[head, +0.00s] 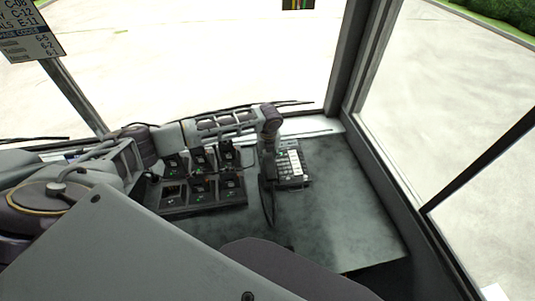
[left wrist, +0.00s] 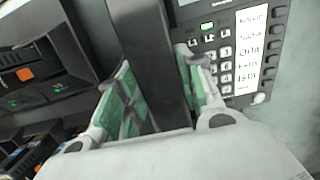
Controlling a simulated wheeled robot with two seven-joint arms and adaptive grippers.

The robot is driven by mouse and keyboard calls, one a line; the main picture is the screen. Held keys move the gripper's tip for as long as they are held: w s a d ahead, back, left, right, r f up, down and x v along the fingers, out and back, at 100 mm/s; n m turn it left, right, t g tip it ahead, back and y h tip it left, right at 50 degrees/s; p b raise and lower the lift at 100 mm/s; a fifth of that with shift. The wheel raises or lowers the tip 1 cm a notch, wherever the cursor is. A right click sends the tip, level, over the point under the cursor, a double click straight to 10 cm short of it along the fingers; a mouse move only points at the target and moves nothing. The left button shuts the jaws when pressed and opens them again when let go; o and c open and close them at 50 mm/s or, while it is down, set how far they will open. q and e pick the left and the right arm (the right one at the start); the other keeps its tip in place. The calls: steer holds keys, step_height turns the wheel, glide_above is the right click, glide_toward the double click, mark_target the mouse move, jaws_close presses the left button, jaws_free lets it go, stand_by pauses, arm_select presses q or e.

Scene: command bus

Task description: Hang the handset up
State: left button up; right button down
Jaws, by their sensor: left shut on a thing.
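The dark handset (head: 270,118) stands roughly upright in the head view, in front of the left edge of the phone base. My left gripper (head: 256,126) reaches it from the left and is shut on it. In the left wrist view the handset (left wrist: 155,65) runs as a dark bar between the two green-padded fingers (left wrist: 155,100). The phone base (head: 291,168), with its keys and white label strip, lies on the dashboard. It also shows in the left wrist view (left wrist: 232,50), to the right of the handset. I cannot tell whether handset and base touch. My right gripper is not in view.
Two rows of switch panels (head: 202,180) sit left of the phone base, beneath my left arm. A dark cord (head: 268,205) hangs below the handset. The grey dashboard top (head: 345,215) right of the base is clear. The windscreen pillar (head: 362,60) rises behind.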

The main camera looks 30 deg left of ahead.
arm_select(q)
steer(key=o, duration=1.3)
steer(key=shift+r, duration=0.1)
step_height(320, 180, up, 12)
steer(key=s+d, duration=0.1)
steer(key=shift+s, duration=0.2)
steer(key=shift+f, duration=0.2)
